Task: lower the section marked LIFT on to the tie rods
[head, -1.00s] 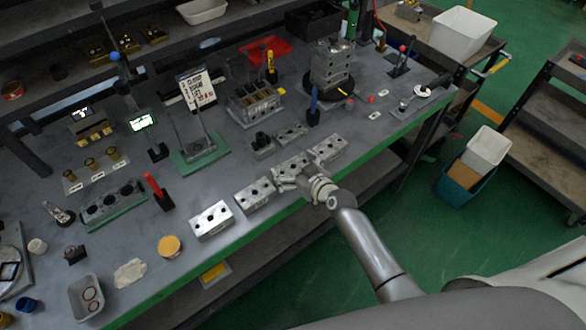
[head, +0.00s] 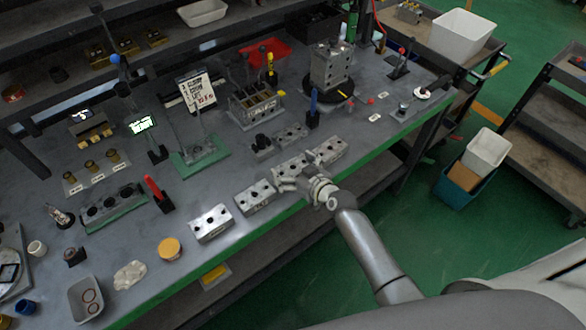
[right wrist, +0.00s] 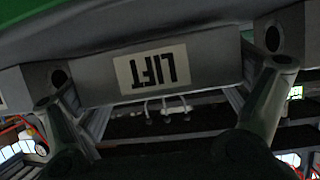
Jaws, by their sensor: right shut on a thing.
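The section marked LIFT (right wrist: 208,74) is a grey metal block. Its white label reads upside down in the right wrist view. My right gripper (right wrist: 165,88) is shut on it, one finger at each end. In the head view my right gripper (head: 302,186) is at the bench's front edge, at a block (head: 289,166) in the row of metal blocks; its jaws are partly hidden and I cannot tell whether the block is clear of the bench. Thin upright rods stand on a green plate (head: 218,150) farther back; I cannot tell surely that these are the tie rods. My left gripper is not in view.
Other metal blocks stand close by: two to the left (head: 211,223) (head: 255,197) and one to the right (head: 328,150). A red-handled holder (head: 162,202) and a blue-handled one (head: 313,117) stand up from the bench. A stacked block (head: 331,66) stands at the back right.

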